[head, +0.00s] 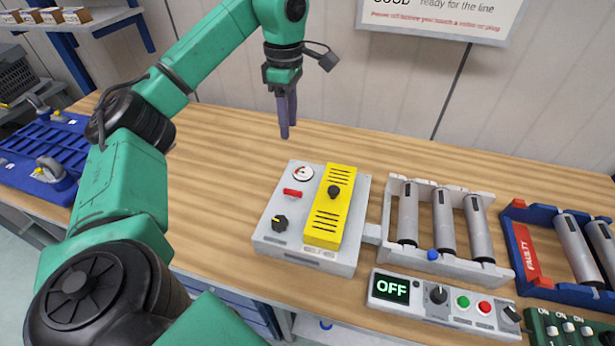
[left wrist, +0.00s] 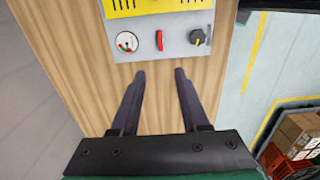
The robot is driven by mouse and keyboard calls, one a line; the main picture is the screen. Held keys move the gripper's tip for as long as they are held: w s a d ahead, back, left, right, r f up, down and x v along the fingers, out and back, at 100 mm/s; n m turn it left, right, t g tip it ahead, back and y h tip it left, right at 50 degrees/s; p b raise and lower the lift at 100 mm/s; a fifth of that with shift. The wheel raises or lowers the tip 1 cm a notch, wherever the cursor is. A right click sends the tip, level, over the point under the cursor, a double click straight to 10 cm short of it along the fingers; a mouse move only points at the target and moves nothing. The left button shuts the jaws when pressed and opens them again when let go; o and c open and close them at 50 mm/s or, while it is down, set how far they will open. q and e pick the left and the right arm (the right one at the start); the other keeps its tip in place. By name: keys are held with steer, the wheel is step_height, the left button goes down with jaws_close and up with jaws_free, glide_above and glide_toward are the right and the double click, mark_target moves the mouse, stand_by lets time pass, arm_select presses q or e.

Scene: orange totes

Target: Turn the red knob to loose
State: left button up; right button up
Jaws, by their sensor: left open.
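The red knob (head: 293,192) is a small bar-shaped handle on top of a grey box (head: 265,243), between a round gauge (head: 303,173) and a black knob (head: 280,222). In the left wrist view the red knob (left wrist: 159,40) lies just beyond my fingertips, roughly centred between them. My left gripper (head: 286,132) is open and empty, pointing down above the table behind the box, apart from it. Both fingers also show in the left wrist view (left wrist: 160,74). My right gripper is not in view.
A yellow cover (head: 345,180) with a dark knob fills the box's right part. A roller rack (head: 390,215), a control panel reading OFF (head: 450,323) and a blue rack marked FAULTY (head: 520,240) stand to the right. The wooden table (head: 215,170) left of the box is clear.

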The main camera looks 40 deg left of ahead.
arm_select(q)
step_height(320, 180, down, 4)
steer(key=b, duration=0.9)
glide_above(292, 191)
step_height(292, 191, down, 7)
step_height(292, 191, down, 10)
steer(key=shift+w+f+p, duration=0.1)
steer(key=shift+p, duration=0.5)
jaws_close()
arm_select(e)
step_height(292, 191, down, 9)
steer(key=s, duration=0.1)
